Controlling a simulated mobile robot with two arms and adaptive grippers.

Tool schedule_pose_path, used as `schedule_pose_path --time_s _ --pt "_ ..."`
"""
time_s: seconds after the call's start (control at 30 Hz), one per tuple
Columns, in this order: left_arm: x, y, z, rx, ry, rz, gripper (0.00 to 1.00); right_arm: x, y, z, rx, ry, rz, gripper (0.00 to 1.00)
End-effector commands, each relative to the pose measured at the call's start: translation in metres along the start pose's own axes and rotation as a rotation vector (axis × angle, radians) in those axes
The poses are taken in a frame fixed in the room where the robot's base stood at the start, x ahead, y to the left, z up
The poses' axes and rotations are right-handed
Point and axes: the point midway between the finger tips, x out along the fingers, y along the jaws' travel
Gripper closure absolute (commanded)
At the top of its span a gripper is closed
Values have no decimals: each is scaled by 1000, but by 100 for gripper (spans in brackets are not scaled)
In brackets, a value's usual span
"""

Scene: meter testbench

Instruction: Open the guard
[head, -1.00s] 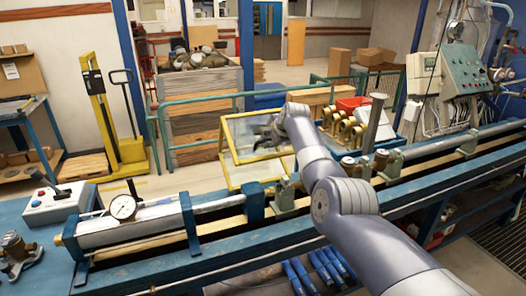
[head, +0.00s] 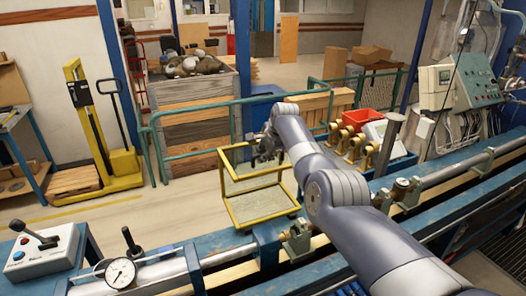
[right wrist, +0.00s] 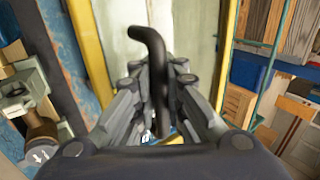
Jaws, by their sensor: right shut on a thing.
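The guard (head: 226,190) is a yellow frame with clear panels, standing at the far side of the blue bench. In the right wrist view its yellow edge (right wrist: 88,50) and pale panel (right wrist: 198,30) fill the upper middle. A dark, bent handle (right wrist: 152,45) stands between the fingers there. My right gripper (head: 266,150) is at the upper part of the guard and shut on this handle; the wrist view shows its fingers (right wrist: 158,90) on both sides of it. My left gripper is not in view.
The blue bench (head: 240,284) carries a dial gauge (head: 121,272) and a control box (head: 42,250). Brass meters (head: 368,158) and a red bin (head: 357,118) stand right of the guard. A green rail (head: 195,153) and wooden crate (head: 195,105) are behind it.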

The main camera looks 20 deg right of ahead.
Motion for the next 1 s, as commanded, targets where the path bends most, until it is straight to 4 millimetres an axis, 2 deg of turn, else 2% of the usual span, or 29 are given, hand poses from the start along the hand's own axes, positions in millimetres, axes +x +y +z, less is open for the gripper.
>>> schedule_pose_path --time_s 0.4,0.43,0.5,0.53,1.0 --pt "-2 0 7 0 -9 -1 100 -4 -4 -2 -2 6 -3 100" --pt "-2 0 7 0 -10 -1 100 -4 -4 -2 -2 6 -4 87" --pt "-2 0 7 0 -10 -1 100 -4 -3 -2 -2 5 -3 71" --pt "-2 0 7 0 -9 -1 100 -4 -3 -2 -1 5 -2 69" --pt "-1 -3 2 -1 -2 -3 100 -2 2 0 -2 1 10 69"
